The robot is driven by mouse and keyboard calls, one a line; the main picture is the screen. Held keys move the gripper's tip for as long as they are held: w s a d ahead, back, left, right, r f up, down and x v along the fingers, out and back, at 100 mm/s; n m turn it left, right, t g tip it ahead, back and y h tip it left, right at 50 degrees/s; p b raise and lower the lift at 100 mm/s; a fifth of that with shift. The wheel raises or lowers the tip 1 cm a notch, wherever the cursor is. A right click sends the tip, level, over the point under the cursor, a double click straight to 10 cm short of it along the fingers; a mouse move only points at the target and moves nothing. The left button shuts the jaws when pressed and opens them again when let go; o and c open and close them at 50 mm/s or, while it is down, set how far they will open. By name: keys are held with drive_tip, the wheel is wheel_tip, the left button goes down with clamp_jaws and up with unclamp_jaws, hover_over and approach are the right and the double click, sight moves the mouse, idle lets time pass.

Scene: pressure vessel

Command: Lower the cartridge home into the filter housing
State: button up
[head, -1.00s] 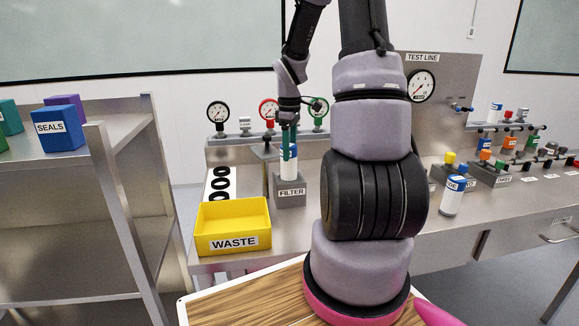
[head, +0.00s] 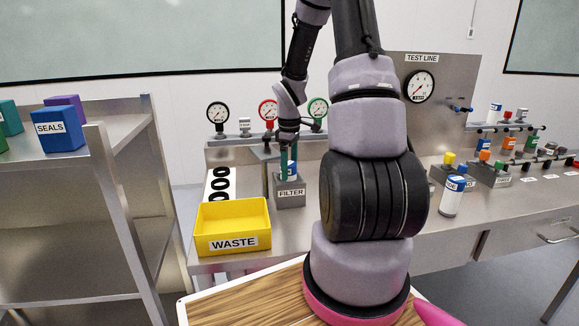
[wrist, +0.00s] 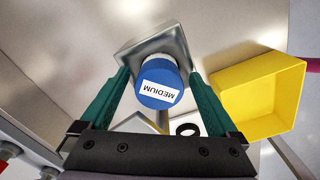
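The cartridge (head: 290,177) is white with a blue cap and stands upright in the grey block labelled FILTER (head: 291,202), low in its top. In the wrist view the blue cap (wrist: 160,84) reads MEDIUM, and the square metal housing top (wrist: 134,55) shows around and behind the cartridge. My gripper (wrist: 159,74) has its two green fingers on either side of the cap, with a visible gap on each side, so it looks open. In the head view my gripper (head: 289,168) is right over the housing. The cartridge's lower end is hidden inside the housing.
A yellow WASTE bin (head: 233,227) stands left and in front of the housing. A metal stand (head: 265,172) is close on its left, by a white board with black rings (head: 219,184). Another white and blue cartridge (head: 453,197) stands to the right, beyond my arm.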

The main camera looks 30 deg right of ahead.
wheel_tip(320, 180, up, 12)
drive_tip(key=r, duration=0.1)
drive_tip(key=s+a+r+m+t+y, duration=0.1)
drive_tip(key=s+a+r+m+t, duration=0.2)
drive_tip(key=s+a+r+m, duration=0.3)
drive_tip(key=s+a+r+m+t+y, duration=0.1)
drive_tip(key=s+a+r+m+t, duration=0.3)
drive_tip(key=s+a+r+m, duration=0.3)
drive_tip(key=s+r, duration=0.3)
drive_tip(key=s, duration=0.3)
drive_tip(key=shift+s+a+r, duration=0.2)
drive_tip(key=shift+a+r, duration=0.05)
drive_tip(key=shift+r, duration=0.15)
idle(0.5)
